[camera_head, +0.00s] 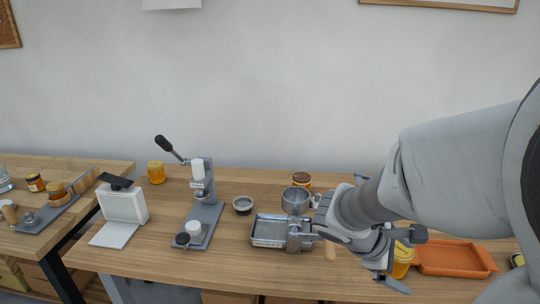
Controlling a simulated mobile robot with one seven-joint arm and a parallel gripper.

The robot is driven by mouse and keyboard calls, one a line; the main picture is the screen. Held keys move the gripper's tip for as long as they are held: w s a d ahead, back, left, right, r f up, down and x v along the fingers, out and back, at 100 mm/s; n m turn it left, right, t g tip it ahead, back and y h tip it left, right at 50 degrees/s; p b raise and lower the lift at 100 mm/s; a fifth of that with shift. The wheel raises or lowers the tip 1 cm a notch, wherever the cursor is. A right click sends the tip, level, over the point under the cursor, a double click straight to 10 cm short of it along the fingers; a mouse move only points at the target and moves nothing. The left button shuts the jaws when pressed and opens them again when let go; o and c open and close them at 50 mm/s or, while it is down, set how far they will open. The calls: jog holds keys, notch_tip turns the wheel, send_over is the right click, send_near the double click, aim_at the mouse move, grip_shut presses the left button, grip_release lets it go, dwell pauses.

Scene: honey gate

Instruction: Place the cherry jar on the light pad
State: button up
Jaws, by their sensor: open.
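My gripper (404,260) is low over the right part of the wooden table (175,262), partly hidden by my wrist. Its dark fingers are apart, with a yellow jar (402,265) showing between or just behind them; I cannot tell if they touch it. A jar with a brown top (302,179) stands at the back, left of my wrist. I cannot tell which jar is the cherry one. A white upright stand (124,206) at the table's left has a pale flat plate (114,235) in front, which may be the light pad.
A metal tray (268,242), a metal cup (294,200) and a small dark bowl (242,205) are left of my wrist. A grey lever press (203,195) and a honey jar (156,172) stand farther left. An orange tray (455,257) lies right. A second table (95,170) holds more jars.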

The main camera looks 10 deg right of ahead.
aim_at(401, 249)
jog(key=w+d+f+n+t+h+p, duration=0.2)
jog(key=w+d+n+t+h+p, duration=0.15)
jog(key=w+n, duration=0.75)
jog(key=shift+n+h, duration=0.25)
jog(key=shift+n, duration=0.15)
jog(key=f+b, duration=0.1)
jog(key=f, duration=0.1)
jog(key=f+b, duration=0.1)
jog(key=f, duration=0.2)
jog(key=f+b, duration=0.1)
jog(key=f, duration=0.1)
jog(key=shift+s+f, duration=0.35)
jog(key=shift+s, duration=0.05)
jog(key=shift+x, duration=0.95)
jog(key=shift+b+x, duration=0.45)
jog(key=shift+x, duration=2.35)
jog(key=shift+w+r, duration=0.1)
grip_shut()
